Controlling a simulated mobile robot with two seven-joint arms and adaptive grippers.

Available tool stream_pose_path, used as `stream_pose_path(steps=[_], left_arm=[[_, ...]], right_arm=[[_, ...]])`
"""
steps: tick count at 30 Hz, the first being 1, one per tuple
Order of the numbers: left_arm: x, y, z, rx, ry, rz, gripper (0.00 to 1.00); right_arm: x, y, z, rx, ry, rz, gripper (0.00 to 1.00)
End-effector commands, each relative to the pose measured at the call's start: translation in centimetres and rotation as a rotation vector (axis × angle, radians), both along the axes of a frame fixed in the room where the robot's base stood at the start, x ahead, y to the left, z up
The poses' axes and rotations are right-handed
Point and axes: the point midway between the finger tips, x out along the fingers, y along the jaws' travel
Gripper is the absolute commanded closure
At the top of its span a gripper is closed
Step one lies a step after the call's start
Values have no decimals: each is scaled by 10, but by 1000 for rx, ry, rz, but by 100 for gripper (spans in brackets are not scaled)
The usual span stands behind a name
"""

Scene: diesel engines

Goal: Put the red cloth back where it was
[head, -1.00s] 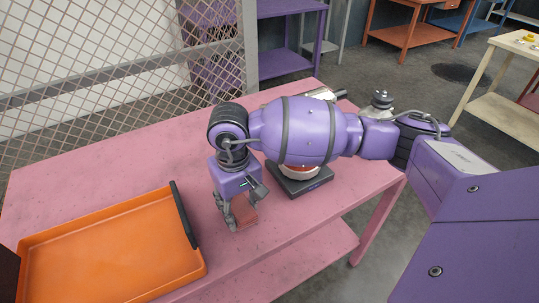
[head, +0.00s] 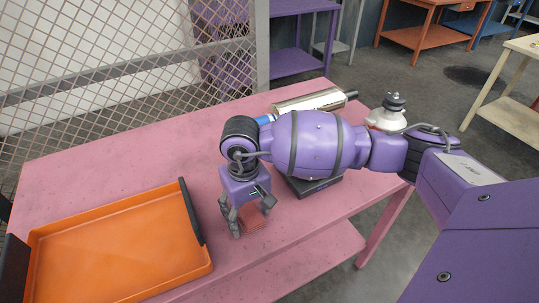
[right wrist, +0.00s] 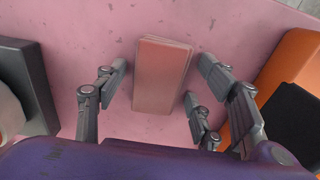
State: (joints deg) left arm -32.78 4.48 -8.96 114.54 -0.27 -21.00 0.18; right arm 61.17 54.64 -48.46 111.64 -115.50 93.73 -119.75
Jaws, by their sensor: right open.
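The red cloth (head: 255,219) is a small folded pad lying on the pink table (head: 110,176), right of the orange tray. In the right wrist view the cloth (right wrist: 162,75) lies between the finger pairs, with pink surface showing on both sides of it. My right gripper (head: 252,217) is open over the cloth, its fingers apart on either side; it also shows in the right wrist view (right wrist: 161,84). My left gripper is not in view.
The orange tray (head: 38,258) with dark handles is at the left. A dark flat base (head: 318,187) stands under my right arm, partly hidden. A metal cylinder (head: 308,101) and a white-and-dark item (head: 388,112) are behind the arm. A mesh fence stands behind the table.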

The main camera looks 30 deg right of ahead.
Motion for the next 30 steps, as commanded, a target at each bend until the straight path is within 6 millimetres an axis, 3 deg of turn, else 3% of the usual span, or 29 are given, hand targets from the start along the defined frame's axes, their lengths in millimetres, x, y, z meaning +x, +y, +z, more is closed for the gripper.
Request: stream_pose_path(steps=[7,15,21,30], left_arm=[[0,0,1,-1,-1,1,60],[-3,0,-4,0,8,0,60],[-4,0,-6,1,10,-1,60],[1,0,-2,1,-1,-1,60]], right_arm=[[3,1,23,1,-8,2,37],[3,1,81,1,-8,2,37],[2,1,113,0,-6,0,37],[1,1,126,0,-4,1,37]])
